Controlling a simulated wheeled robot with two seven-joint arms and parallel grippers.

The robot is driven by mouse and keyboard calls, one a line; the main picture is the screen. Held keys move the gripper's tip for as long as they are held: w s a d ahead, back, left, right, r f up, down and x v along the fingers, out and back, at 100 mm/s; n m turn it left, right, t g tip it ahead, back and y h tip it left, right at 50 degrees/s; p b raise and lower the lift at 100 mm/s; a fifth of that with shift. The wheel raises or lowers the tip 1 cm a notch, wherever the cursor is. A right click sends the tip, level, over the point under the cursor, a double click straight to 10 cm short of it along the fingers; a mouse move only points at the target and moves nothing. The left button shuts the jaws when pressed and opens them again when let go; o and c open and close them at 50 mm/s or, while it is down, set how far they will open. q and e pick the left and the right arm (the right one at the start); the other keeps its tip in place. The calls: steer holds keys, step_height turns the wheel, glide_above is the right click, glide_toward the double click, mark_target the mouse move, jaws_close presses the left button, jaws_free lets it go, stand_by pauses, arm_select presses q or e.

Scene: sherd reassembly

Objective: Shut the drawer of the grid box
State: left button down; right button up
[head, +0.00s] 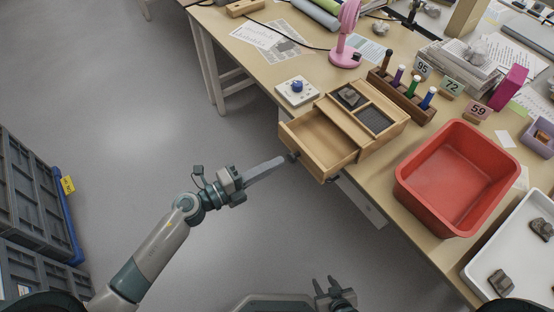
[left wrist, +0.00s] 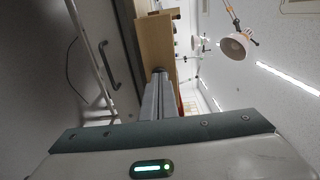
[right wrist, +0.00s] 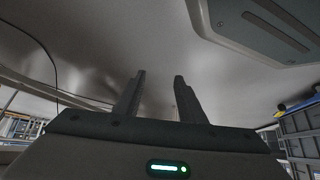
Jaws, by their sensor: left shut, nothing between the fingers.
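The wooden grid box (head: 399,117) stands near the table's front edge. Its drawer (head: 318,137) is pulled far out toward my left arm and looks empty. A dark round knob (head: 293,157) sits on the drawer front, which also shows in the left wrist view (left wrist: 155,45). My left gripper (head: 284,159) is shut and empty, its fingertips at the knob. In the left wrist view the closed fingers (left wrist: 164,80) point at the knob; I cannot tell if they touch. My right gripper (head: 329,284) is open and empty, low and away from the box; its fingers (right wrist: 157,95) stand apart.
A dark sherd (head: 349,96) lies in a top compartment of the box. A white device with a blue knob (head: 297,88) is left of the box, a pen rack (head: 404,97) behind, a red tub (head: 450,175) to the right. Open floor lies before the drawer.

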mark_target(313, 146)
arm_select(q)
steer(key=shift+w+d, duration=0.35)
steer(key=shift+d, duration=0.25)
arm_select(e)
steer(key=shift+a+r, duration=0.1)
